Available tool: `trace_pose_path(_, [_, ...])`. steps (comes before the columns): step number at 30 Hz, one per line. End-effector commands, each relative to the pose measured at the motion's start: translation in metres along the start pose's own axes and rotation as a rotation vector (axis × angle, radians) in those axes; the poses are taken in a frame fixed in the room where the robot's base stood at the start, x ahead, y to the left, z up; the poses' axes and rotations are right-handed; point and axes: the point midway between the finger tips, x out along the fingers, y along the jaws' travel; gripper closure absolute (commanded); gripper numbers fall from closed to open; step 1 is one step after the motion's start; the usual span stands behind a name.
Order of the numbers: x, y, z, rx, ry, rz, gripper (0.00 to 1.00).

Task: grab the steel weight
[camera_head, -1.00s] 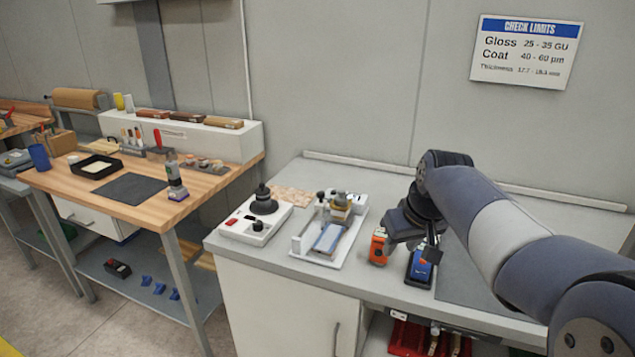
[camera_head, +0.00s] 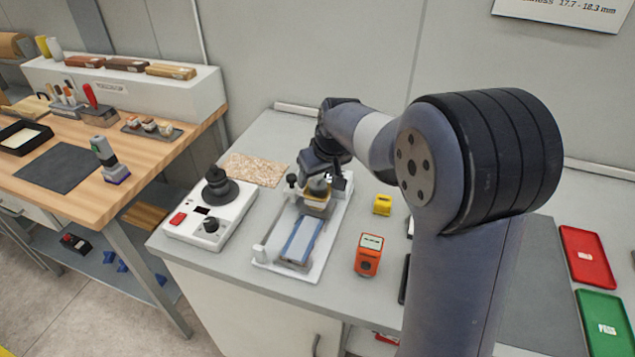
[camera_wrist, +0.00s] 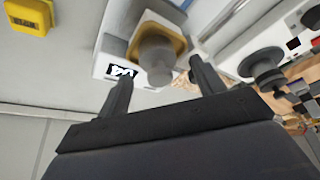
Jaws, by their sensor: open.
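The steel weight (camera_head: 318,184) is a grey round knob-like piece on top of a tan-and-white block, at the far end of a white tray device (camera_head: 262,262). In the wrist view the steel weight (camera_wrist: 156,52) sits between and just beyond my two finger tips. My gripper (camera_wrist: 160,68) is open, one finger on each side of the weight, with no clear contact. In the head view my gripper (camera_head: 325,172) is right at the weight, and my wrist partly hides it.
A blue-grey panel (camera_head: 302,240) lies in the tray. A white device with a black knob (camera_head: 217,190) stands left. An orange meter (camera_head: 369,255) and a yellow block (camera_head: 382,204) stand right. Red (camera_head: 587,255) and green (camera_head: 605,322) trays lie far right.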

Motion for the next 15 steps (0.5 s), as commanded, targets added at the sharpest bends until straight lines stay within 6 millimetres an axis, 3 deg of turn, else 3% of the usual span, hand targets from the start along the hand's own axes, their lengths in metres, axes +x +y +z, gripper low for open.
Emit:
trace_pose_path(3, [0.0099, -0.0003, 0.0005, 0.000, -0.002, 0.000, 0.35])
trace_pose_path(10, [0.0120, -0.0003, 0.0004, -0.001, 0.000, 0.000, 0.35])
trace_pose_path(15, [0.0118, -0.0003, 0.0004, -0.001, 0.000, 0.000, 0.48])
